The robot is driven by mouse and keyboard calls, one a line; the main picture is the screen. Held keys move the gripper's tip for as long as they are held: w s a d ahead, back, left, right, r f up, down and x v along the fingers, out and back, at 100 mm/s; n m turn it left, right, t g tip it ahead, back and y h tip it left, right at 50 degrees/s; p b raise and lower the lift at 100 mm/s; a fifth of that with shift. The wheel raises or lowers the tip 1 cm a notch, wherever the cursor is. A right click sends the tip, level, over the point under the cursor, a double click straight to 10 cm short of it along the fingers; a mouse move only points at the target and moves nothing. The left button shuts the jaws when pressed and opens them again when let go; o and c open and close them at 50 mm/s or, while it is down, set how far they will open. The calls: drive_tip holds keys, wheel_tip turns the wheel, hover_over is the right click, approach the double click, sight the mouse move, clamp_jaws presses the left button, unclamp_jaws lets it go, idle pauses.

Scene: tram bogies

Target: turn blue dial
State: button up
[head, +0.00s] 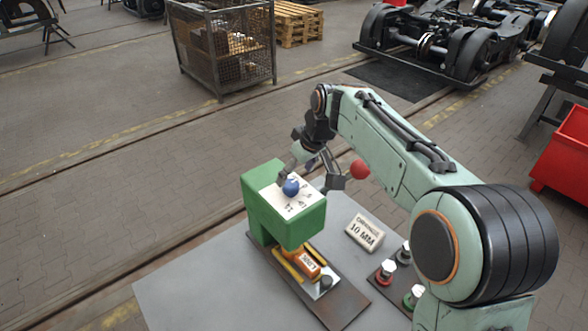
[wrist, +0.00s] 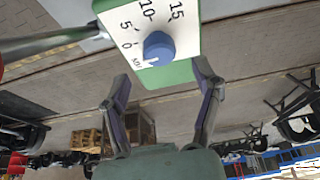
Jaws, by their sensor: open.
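The blue dial (head: 291,187) is a round knob on the white scale plate (head: 279,201) on top of a green machine (head: 262,215). In the wrist view, the blue dial (wrist: 158,48) sits beside the printed numbers 0, 5, 10 and 15. A small pale mark shows on its edge near the 0 side. My gripper (head: 308,178) is over the machine's top with its fingers spread. In the wrist view, my gripper (wrist: 161,70) is open and empty, its tips on either side of the dial's near edge, apart from it.
A lever with a red ball (head: 360,169) stands out from the machine's right side, close to my gripper. An orange block (head: 306,263) lies under the machine's head. A "10 MM" sign block (head: 365,233) and several coloured buttons (head: 386,271) are to the right. The grey tabletop (head: 190,288) is clear at left.

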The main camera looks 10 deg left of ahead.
sight(291, 183)
drive_tip(key=x, duration=0.4)
drive_tip(key=shift+a+f, duration=0.1)
drive_tip(key=shift+f, duration=0.3)
drive_tip(key=c, duration=1.1)
drive_tip(key=shift+c, duration=0.2)
